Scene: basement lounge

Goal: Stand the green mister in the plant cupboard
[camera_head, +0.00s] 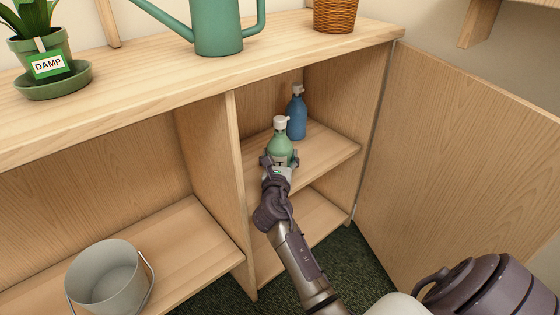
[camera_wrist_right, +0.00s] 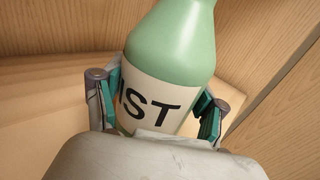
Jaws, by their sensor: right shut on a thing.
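The green mister (camera_head: 280,146) has a white spray head and is inside the right compartment of the plant cupboard (camera_head: 236,170), at the upper shelf (camera_head: 325,148). My right gripper (camera_head: 279,162) is shut on it, and the mister is upright in the head view. In the right wrist view the mister (camera_wrist_right: 170,55) fills the middle, its label reading "IST", with a finger of my right gripper (camera_wrist_right: 155,105) on each side. Its base is hidden, so I cannot tell if it touches the shelf. My left gripper is not in view.
A blue bottle (camera_head: 297,115) stands behind the mister on the same shelf. The cupboard door (camera_head: 455,160) is open at the right. A watering can (camera_head: 218,28), a wicker pot (camera_head: 334,14) and a plant (camera_head: 42,40) stand on top. A grey bucket (camera_head: 108,278) is in the left compartment.

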